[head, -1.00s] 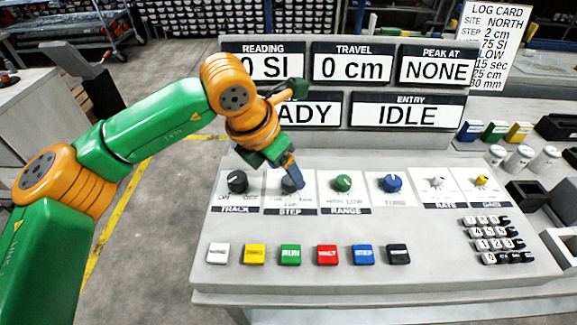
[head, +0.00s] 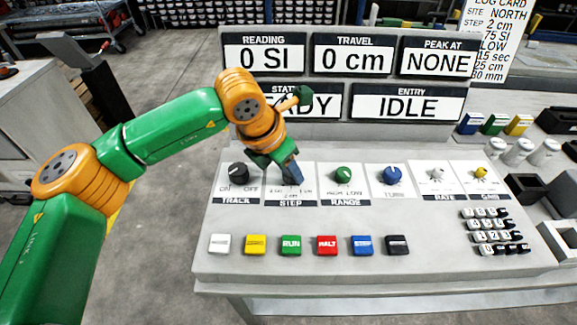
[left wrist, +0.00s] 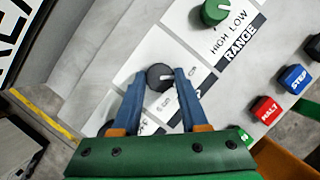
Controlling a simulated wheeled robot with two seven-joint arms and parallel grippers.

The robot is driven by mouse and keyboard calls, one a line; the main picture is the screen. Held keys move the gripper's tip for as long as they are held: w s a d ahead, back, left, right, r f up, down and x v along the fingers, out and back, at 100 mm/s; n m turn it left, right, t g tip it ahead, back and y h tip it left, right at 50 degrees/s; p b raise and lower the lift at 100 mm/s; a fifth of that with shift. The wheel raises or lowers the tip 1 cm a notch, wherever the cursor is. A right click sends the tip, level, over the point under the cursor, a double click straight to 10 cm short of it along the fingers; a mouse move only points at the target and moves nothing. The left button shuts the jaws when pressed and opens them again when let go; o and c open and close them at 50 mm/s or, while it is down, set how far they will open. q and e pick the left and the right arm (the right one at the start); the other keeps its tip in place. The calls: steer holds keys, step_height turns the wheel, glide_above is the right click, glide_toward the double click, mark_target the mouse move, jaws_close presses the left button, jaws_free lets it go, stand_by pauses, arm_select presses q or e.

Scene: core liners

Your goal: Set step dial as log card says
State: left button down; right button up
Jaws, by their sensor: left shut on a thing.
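The step dial is a dark grey knob (left wrist: 160,77) with a white pointer line, seen in the left wrist view. My left gripper (head: 291,172) is at the dial above the STEP label (head: 291,203). In the left wrist view its two blue fingers (left wrist: 160,84) sit on either side of the knob, shut on it. In the head view the fingers hide most of the knob and part of its scale. The log card (head: 490,45) at top right reads SITE NORTH and STEP 2 cm, with more lines below. My right gripper is not in view.
The track dial (head: 238,171) is close on the left and the green range dial (head: 343,174) on the right. Several coloured buttons, such as RUN (head: 291,245), line the panel front. A keypad (head: 494,232) is at right. The display reading IDLE (head: 407,104) stands behind.

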arm_select(q)
steer(key=shift+m, duration=0.8)
steer(key=shift+w+r+m+g+h, duration=0.1)
steer(key=shift+m+g+h, duration=0.2)
steer(key=shift+m+g, duration=0.35)
steer(key=m+g+p, duration=0.1)
steer(key=m, duration=0.2)
steer(key=shift+w, duration=0.1)
steer(key=shift+a+m+g+h+p, duration=0.1)
steer(key=shift+m+g+h+p, duration=0.25)
steer(key=shift+m+p, duration=0.65)
steer(key=shift+m, duration=0.45)
steer(key=shift+c, duration=2.1)
jaws_free()
